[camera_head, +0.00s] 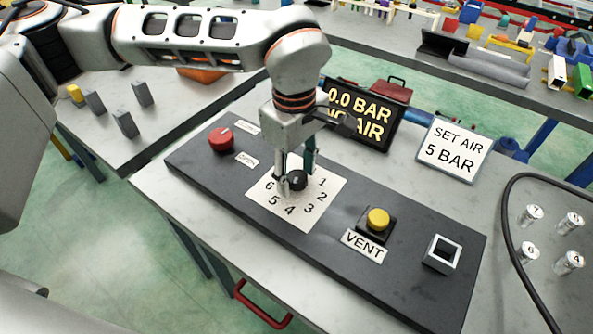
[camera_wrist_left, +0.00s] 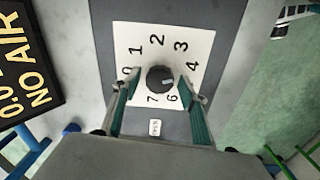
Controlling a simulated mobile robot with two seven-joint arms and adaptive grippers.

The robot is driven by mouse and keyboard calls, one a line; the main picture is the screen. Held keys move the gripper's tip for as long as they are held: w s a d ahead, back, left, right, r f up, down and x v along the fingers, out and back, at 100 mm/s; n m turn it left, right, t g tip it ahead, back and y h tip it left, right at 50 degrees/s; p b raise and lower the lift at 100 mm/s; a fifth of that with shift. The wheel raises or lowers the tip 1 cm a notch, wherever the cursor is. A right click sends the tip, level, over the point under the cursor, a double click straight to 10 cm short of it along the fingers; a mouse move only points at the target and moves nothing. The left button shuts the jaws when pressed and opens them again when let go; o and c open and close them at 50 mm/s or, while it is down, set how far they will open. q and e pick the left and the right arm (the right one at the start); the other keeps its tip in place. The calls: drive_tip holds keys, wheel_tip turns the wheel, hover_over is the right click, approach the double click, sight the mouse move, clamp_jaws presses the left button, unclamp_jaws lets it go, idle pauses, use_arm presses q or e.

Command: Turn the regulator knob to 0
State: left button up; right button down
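The regulator knob (camera_head: 297,181) is small, black and round, on a white dial card (camera_head: 322,204) with printed numbers. In the left wrist view the knob (camera_wrist_left: 160,79) shows a light grey mark on its side towards the right finger, roughly where 5 would be; the finger hides that number. The 0 is at the card's left edge beside the left finger. My left gripper (camera_head: 294,170) points down over the dial. Its fingers stand open on either side of the knob, with small gaps visible in the wrist view. My right gripper is not in view.
The dark panel (camera_head: 222,182) also carries a red knob (camera_head: 221,139), a yellow VENT button (camera_head: 378,219) and a square socket (camera_head: 441,254). Behind it stand a display (camera_head: 362,115) reading 0.0 BAR NO AIR and a sign (camera_head: 453,150) reading SET AIR 5 BAR. A black hose (camera_head: 507,230) lies right.

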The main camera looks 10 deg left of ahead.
use_arm(q)
drive_tip(key=c, duration=0.8)
